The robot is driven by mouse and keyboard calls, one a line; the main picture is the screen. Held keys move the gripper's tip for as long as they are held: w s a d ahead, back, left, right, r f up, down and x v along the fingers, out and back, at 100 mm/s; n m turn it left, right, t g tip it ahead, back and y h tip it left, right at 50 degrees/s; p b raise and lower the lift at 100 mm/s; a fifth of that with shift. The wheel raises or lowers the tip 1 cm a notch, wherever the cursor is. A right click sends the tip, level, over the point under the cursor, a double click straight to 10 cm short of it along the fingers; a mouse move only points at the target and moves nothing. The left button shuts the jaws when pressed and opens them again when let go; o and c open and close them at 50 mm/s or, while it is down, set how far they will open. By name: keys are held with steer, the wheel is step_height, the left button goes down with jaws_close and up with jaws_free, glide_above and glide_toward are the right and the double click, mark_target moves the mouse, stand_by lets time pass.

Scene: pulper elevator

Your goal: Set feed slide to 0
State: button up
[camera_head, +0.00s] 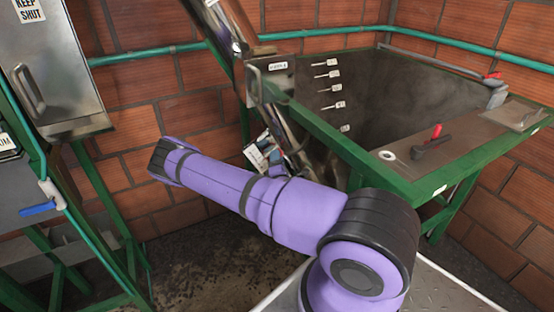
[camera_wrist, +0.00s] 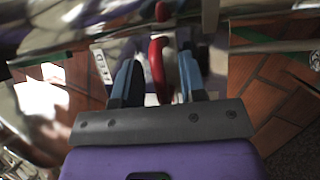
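In the wrist view, a red handle (camera_wrist: 158,62) stands between the two blue-grey fingers of my gripper (camera_wrist: 158,85). The fingers are apart, and a gap shows between the handle and each finger. A white label reading FEED (camera_wrist: 103,64) is just left of the handle, beside the left finger. In the head view, a white label plate (camera_head: 264,152) sits low on the sloping metal chute (camera_head: 283,118), just behind my purple arm. My gripper is mostly hidden there by the arm. The slide's setting cannot be read.
A green-framed tank (camera_head: 400,110) with several white tags stands right of the chute. Its ledge carries a red-handled tool (camera_head: 432,137). A steel cabinet (camera_head: 55,70) and a blue-handled valve (camera_head: 42,208) are at left. Brick walls and a green pipe run behind.

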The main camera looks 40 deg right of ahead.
jaws_close()
steer(key=shift+s+d+f, duration=0.1)
steer(key=shift+d+f, duration=0.2)
steer(key=shift+f, duration=0.35)
steer(key=shift+s+d+f, duration=0.1)
steer(key=shift+d+f, duration=0.25)
steer(key=shift+f, duration=0.35)
steer(key=shift+s+d+f, duration=0.1)
steer(key=shift+d+f, duration=0.2)
steer(key=shift+f, duration=0.35)
jaws_free()
steer(key=shift+d, duration=0.1)
steer(key=v, duration=1)
steer(key=shift+s+a+f, duration=0.15)
steer(key=shift+s+a, duration=0.1)
steer(key=shift+s, duration=0.05)
